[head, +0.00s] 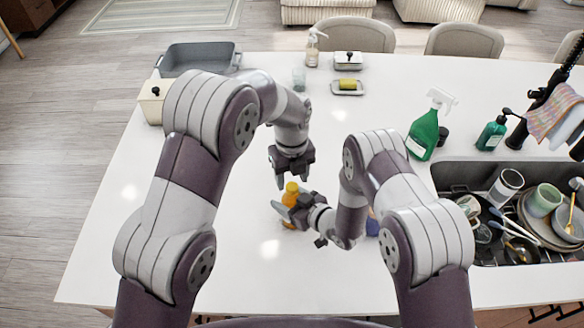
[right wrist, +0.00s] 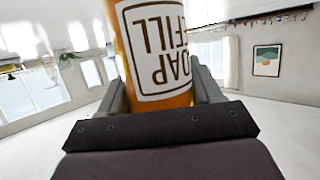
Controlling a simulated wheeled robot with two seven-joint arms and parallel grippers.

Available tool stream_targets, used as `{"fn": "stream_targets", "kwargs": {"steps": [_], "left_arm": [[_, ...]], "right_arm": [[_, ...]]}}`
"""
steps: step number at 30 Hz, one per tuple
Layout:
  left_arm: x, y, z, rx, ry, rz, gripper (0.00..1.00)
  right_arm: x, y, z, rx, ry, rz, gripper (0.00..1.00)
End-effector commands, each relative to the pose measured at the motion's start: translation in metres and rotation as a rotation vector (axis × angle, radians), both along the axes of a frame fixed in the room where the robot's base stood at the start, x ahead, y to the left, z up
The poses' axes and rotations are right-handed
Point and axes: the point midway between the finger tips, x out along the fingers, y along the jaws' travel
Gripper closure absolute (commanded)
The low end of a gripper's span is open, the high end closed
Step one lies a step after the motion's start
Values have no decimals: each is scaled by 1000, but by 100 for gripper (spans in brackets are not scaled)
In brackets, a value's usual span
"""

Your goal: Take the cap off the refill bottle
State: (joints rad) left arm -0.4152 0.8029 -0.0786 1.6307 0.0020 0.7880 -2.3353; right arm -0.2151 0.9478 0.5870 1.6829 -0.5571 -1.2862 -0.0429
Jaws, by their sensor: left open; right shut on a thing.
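The refill bottle (head: 287,216) is amber with a yellow-orange cap (head: 292,187) on top, and it stands near the middle of the white counter. In the right wrist view the bottle (right wrist: 155,50) shows a white label reading "SOAP REFILL", upside down in that picture. My right gripper (head: 288,211) is shut on the bottle from the right, below the cap. My left gripper (head: 292,184) points down from above, open, with its fingertips close to the cap. I cannot tell whether they touch it. The cap is out of the right wrist view.
A sink (head: 462,176) full of dishes lies at the right. A green spray bottle (head: 424,135) and a green pump bottle (head: 491,133) stand by it. A grey tub (head: 198,57), a cream box (head: 153,100) and a yellow sponge (head: 347,84) are at the back. The counter's left side is clear.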

Motion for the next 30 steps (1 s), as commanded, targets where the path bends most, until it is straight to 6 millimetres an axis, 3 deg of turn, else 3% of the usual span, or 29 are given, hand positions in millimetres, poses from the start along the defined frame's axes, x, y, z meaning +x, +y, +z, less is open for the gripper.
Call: {"fn": "stream_targets", "kwargs": {"steps": [6,13,14,18,19,26,30], "left_arm": [[0,0,-23,0,0,0,47],[0,0,-25,-1,-1,0,47],[0,0,-25,-1,-1,0,50],[0,0,-25,-1,-1,0,96],[0,0,-25,-1,-1,0,100],[0,0,-25,0,0,63,100],[0,0,-24,1,0,421,100]], "right_arm": [[-1,0,-2,-3,4,0,100],[-1,0,-2,-2,5,-1,100],[-1,0,-2,-2,5,-1,100],[-1,0,-2,-3,6,-1,100],[-1,0,-2,-3,6,-1,100],[-1,-1,-2,-3,6,-1,100],[-1,-1,-2,-3,7,-1,100]]}}
